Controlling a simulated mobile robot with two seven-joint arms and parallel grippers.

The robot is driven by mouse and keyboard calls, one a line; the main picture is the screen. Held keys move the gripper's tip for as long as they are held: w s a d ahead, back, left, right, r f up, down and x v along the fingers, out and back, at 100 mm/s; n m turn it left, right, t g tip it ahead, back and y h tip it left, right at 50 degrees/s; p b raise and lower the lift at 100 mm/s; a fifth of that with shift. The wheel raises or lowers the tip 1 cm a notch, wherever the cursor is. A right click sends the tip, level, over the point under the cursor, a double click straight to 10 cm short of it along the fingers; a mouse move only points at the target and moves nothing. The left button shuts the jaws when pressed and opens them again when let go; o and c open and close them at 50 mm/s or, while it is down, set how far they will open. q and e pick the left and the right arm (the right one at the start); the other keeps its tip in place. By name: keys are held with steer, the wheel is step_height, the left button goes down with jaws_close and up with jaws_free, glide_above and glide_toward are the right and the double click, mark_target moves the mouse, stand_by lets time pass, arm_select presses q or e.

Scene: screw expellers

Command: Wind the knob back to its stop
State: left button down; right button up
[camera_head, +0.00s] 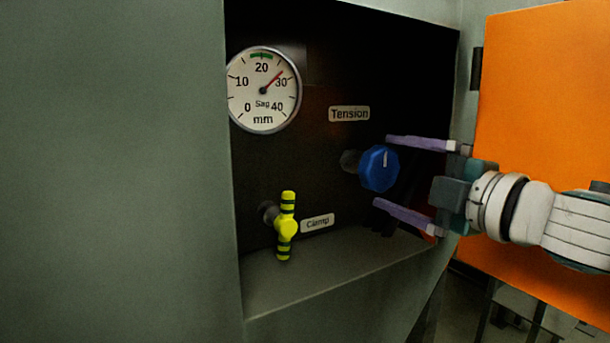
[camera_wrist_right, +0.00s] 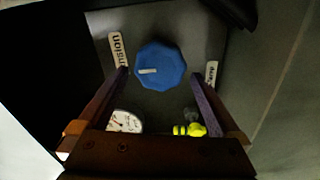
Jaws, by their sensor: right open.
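The blue Tension knob (camera_head: 379,168) sticks out from the dark back panel, with a white mark pointing up on its face. It also shows in the right wrist view (camera_wrist_right: 160,67), ahead of the fingers. My right gripper (camera_head: 391,174) is open, with one finger above the knob's level and one below. The fingers look apart from the knob; how far their tips reach along it is hard to tell. The round Sag gauge (camera_head: 264,90) has its red needle near 30 mm, with a green band near 20. My left gripper is in neither view.
A yellow-green striped Clamp handle (camera_head: 287,227) stands upright below and left of the knob. The recess has a grey side wall at left and a grey ledge (camera_head: 300,281) below. An orange door (camera_head: 545,90) stands open at right, behind my right arm.

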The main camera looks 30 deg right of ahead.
steer(key=shift+s+d, duration=0.2)
steer(key=shift+s, duration=2.65)
steer(key=s+a+r+m+g+p, duration=0.4)
steer(key=s+a+m+g+p, duration=0.3)
steer(key=s+p, duration=0.55)
steer(key=s+a+r+m+g+p, duration=0.5)
steer(key=s+a+m+g+p, duration=0.4)
steer(key=p, duration=0.6)
step_height(320, 180, up, 35)
steer(key=d+n+t+h+p, duration=0.1)
steer(key=d+p, duration=0.1)
steer(key=p, duration=3.2)
steer(key=shift+s+t+p, duration=0.2)
steer(key=shift+t+p, duration=0.1)
steer(key=shift+f, duration=0.1)
